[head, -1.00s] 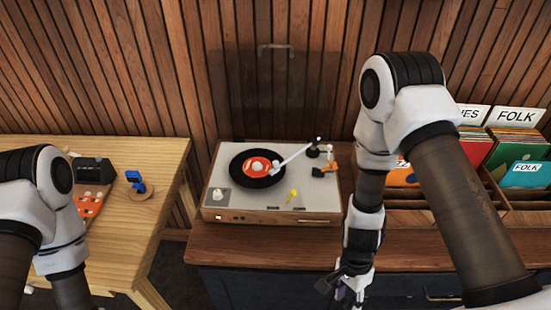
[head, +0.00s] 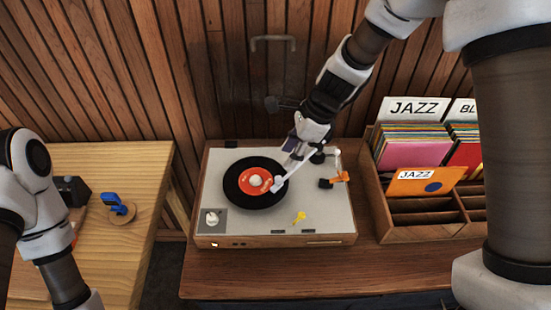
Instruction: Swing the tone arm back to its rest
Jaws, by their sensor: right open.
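The record player (head: 230,225) has a grey top and wooden sides, and a black record (head: 240,198) with an orange label lies on it. The white tone arm (head: 299,170) reaches from its dark pivot (head: 318,157) at the back right, with its head end over the record near the label's right edge. A small white post (head: 335,153) stands right of the pivot. My right gripper (head: 292,162) is open, pointing down above the tone arm's middle; it partly hides the arm, and I cannot tell whether they touch. My left gripper is outside the picture.
A black-and-orange piece (head: 334,181) sits on the player's right side, and a yellow piece (head: 299,217) near its front. A record crate (head: 399,235) stands close on the right. A wooden table (head: 125,165) with a blue tool (head: 114,203) is at the left.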

